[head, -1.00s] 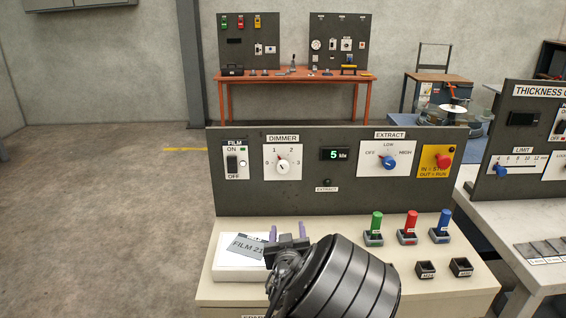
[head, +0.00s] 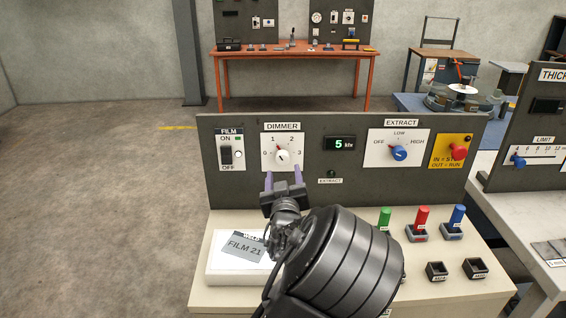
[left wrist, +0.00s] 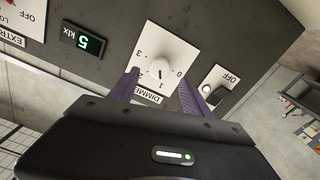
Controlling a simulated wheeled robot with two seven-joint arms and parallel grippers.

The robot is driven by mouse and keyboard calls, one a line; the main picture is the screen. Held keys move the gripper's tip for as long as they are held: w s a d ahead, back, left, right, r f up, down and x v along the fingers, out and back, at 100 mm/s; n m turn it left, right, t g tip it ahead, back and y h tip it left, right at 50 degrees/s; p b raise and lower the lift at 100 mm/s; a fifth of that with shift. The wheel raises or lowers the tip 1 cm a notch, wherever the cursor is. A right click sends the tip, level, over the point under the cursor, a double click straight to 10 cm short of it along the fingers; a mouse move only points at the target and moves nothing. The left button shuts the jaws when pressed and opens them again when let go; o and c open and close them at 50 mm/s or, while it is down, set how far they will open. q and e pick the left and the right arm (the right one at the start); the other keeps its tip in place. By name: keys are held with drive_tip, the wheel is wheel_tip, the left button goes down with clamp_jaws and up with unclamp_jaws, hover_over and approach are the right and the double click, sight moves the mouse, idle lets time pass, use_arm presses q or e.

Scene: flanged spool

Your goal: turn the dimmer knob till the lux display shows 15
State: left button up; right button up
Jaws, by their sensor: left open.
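The dimmer knob (head: 282,156) is a white dial on a white plate marked 0 to 3, with a small red mark pointing up and left, near 1. It also shows in the left wrist view (left wrist: 160,69). The lux display (head: 339,143) reads 5 klx in green. My left gripper (head: 283,181) is open just below and in front of the dimmer plate, with its purple fingers pointing at the panel. In the left wrist view its fingers (left wrist: 159,90) stand apart on either side of the knob, not visibly touching it. My right gripper is not in view.
A film switch (head: 226,155) is left of the dimmer. A blue extract knob (head: 398,153) and a red stop button (head: 459,152) are to the right. A white pad with a FILM 21 card (head: 243,247) lies below. Coloured handles (head: 421,222) stand on the bench's right.

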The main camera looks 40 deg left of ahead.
sight(283, 161)
use_arm(q)
drive_tip(key=x, duration=0.6)
drive_tip(key=shift+w+a+p, duration=0.25)
drive_tip(key=shift+p, duration=0.05)
drive_tip(key=shift+c, duration=0.5)
clamp_jaws()
